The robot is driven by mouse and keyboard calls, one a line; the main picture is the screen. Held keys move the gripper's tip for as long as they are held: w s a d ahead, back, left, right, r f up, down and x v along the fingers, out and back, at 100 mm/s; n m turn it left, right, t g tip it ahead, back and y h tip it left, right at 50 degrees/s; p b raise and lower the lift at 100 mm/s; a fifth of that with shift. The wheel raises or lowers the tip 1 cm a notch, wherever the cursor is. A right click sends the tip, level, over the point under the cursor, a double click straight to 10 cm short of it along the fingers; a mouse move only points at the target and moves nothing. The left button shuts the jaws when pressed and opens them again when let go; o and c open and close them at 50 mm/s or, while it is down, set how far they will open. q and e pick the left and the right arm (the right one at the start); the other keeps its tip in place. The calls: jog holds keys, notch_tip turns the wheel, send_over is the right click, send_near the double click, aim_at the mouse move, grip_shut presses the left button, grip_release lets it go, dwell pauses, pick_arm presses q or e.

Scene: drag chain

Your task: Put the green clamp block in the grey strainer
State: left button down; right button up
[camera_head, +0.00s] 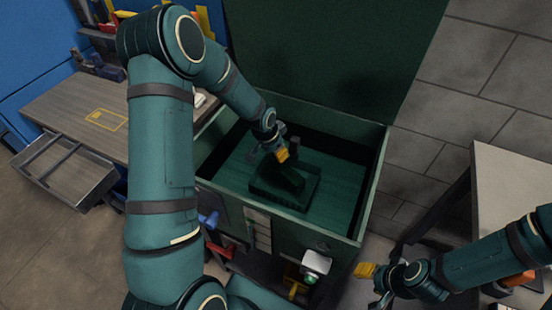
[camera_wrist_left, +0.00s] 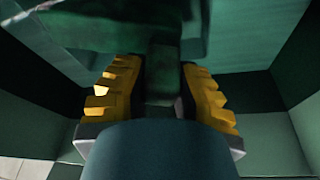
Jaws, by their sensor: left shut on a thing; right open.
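My left gripper (camera_head: 281,153) reaches down inside an open dark green box. In the left wrist view, its yellow fingers (camera_wrist_left: 160,92) are shut on a dark green piece (camera_wrist_left: 161,72), which looks like the green clamp block. In the head view this piece (camera_head: 290,177) stands over a low dark green base (camera_head: 300,203) on the box floor; I cannot tell whether they touch. My right gripper (camera_head: 374,283) is open and empty, outside the box at the lower right. I cannot make out a grey strainer for certain.
The box's wall (camera_head: 330,117) surrounds my left gripper, and its raised lid (camera_head: 325,50) stands behind. A wooden desk (camera_head: 75,105) with a pulled-out grey drawer (camera_head: 68,172) is at the left. A pale table (camera_head: 515,185) stands at the right.

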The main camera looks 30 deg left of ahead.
pick_arm(q)
notch_tip(320, 180, down, 3)
jog(key=shift+r, duration=0.1)
jog(key=shift+b, duration=0.3)
jog(key=c, duration=0.9)
grip_release()
jog(key=shift+o, duration=0.2)
jog(key=shift+r, duration=0.1)
jog(key=p+v, duration=0.2)
jog(key=v, duration=1)
